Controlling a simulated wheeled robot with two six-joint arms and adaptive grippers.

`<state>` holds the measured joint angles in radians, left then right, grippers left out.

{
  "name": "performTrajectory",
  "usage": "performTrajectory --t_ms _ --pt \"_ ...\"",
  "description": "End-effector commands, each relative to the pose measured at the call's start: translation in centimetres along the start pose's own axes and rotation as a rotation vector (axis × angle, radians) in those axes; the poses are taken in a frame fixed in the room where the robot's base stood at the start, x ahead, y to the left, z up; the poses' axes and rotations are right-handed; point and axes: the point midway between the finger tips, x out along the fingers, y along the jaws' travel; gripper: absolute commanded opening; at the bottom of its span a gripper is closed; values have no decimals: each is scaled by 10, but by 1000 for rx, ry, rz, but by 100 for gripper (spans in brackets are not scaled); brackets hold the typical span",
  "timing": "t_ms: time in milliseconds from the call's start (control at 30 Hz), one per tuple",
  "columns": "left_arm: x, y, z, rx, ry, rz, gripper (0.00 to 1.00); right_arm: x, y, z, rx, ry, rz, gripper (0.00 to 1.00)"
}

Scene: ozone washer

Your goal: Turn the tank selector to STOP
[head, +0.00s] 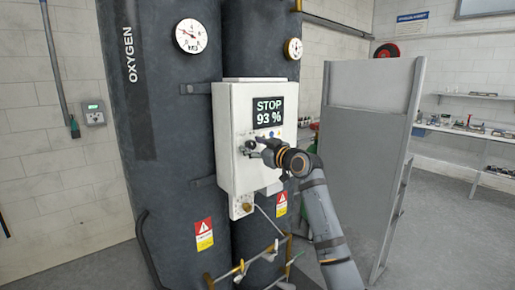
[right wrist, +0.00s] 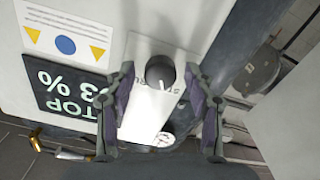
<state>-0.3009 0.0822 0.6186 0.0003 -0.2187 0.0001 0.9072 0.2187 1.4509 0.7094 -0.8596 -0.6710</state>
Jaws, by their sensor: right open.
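The tank selector is a dark round knob (right wrist: 160,74) with a short white mark, on a white plate (right wrist: 150,110) in the right wrist view. Lettering beside the knob is partly hidden. In the head view the plate is on the front of a white control box (head: 231,165), below a display (head: 268,112) reading "STOP 93 %". My right gripper (head: 254,148) is at the box front. In the right wrist view its open fingers (right wrist: 167,92) stand on either side of the knob, with gaps visible; contact cannot be told. My left gripper is not in view.
Two dark tanks (head: 165,150), one marked OXYGEN, stand behind the box. Gauges (head: 191,36) are above. A pipe rail (head: 240,268) is below the box. A grey panel (head: 360,160) stands at the right, with open floor beyond it.

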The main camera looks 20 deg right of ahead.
Motion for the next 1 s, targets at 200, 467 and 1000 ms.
performTrajectory --t_ms 200,467,1000 --pt "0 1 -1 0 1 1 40 -41 2 2 -6 -2 4 54" --pt "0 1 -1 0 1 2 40 -100 1 2 -7 -4 3 54" --pt "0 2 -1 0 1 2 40 -118 0 0 0 0 -1 54"
